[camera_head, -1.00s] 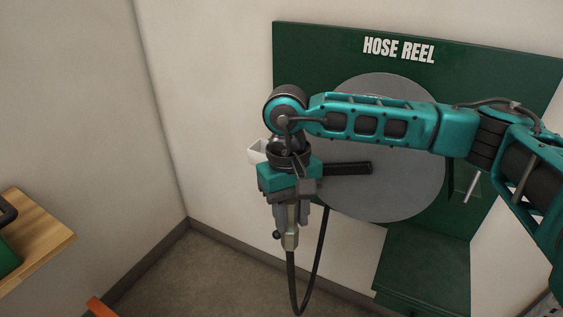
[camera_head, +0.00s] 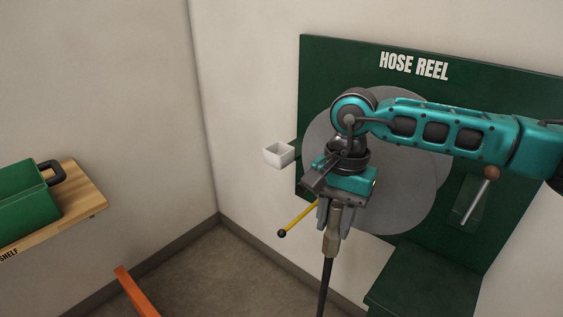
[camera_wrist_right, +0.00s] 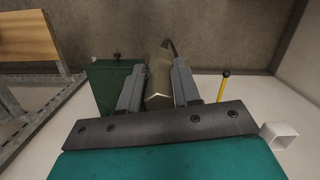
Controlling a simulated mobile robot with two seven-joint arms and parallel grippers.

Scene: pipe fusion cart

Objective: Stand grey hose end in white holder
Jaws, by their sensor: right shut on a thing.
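My right gripper (camera_head: 333,215) is shut on the grey hose end (camera_head: 331,240), a metal fitting held upright with the dark hose hanging down below it. In the right wrist view the hose end (camera_wrist_right: 158,85) sits between the two fingers (camera_wrist_right: 157,90). The white holder (camera_head: 279,155) is a small open-topped box at the left edge of the green hose reel board, to the left of my gripper and apart from it. It also shows in the right wrist view (camera_wrist_right: 279,135) at the lower right. My left gripper is not in view.
The grey reel disc (camera_head: 420,200) is behind my right arm on the green board (camera_head: 345,60). A yellow lever with a black knob (camera_head: 299,217) sticks out below the holder. A wooden shelf (camera_head: 85,200) with a green box (camera_head: 25,203) is at the left. An orange bar (camera_head: 137,292) is at the lower left.

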